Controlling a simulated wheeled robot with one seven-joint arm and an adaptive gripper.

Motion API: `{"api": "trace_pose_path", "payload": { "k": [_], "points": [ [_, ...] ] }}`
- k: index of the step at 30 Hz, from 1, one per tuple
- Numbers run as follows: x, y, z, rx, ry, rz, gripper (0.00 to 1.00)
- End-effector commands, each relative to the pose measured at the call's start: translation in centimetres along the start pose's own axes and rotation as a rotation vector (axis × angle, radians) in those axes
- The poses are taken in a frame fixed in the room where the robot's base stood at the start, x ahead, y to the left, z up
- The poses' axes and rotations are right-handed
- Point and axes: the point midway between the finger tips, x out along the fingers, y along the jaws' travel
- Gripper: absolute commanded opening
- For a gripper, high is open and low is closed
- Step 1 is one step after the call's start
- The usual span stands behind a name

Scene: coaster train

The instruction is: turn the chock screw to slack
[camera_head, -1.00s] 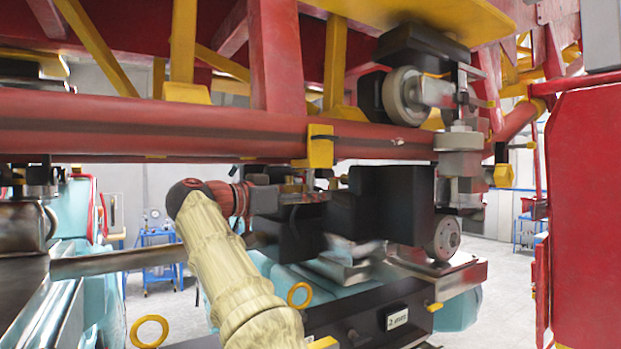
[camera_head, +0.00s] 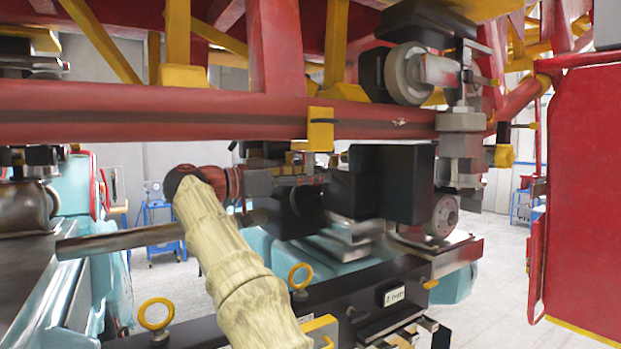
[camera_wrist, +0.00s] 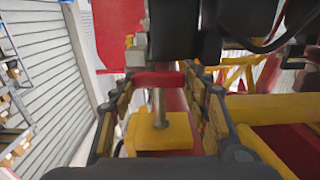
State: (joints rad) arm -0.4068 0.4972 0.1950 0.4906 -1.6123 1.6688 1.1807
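In the wrist view a red crossbar (camera_wrist: 158,79) sits on a thin grey screw stem (camera_wrist: 161,108) that runs to a yellow block (camera_wrist: 158,132); this looks like the chock screw. My gripper (camera_wrist: 162,84) has its two padded fingers spread to the left and right of the crossbar. Whether the pads touch the bar's ends is unclear. In the head view my gripper (camera_head: 300,178) is under the red tube, just below a yellow clamp (camera_head: 320,130). The screw cannot be made out clearly there.
The red tube (camera_head: 200,117) crosses above my arm. Black housings (camera_head: 392,183) and a grey wheel (camera_head: 441,215) stand close on the right. Yellow eye rings (camera_head: 156,313) rise from the black platform below. A red panel (camera_head: 585,190) is at the far right.

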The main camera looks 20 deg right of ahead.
Motion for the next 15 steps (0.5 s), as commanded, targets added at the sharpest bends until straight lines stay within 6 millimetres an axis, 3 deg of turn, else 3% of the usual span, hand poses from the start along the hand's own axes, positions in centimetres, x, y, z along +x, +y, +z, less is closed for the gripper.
{"api": "trace_pose_path", "payload": {
  "k": [8, 15],
  "points": [
    [0.0, 0.03, 0.0, 0.0, -0.001, 0.001, 0.64],
    [0.01, 0.05, 0.01, 0.0, -0.001, 0.001, 0.64]
  ]
}}
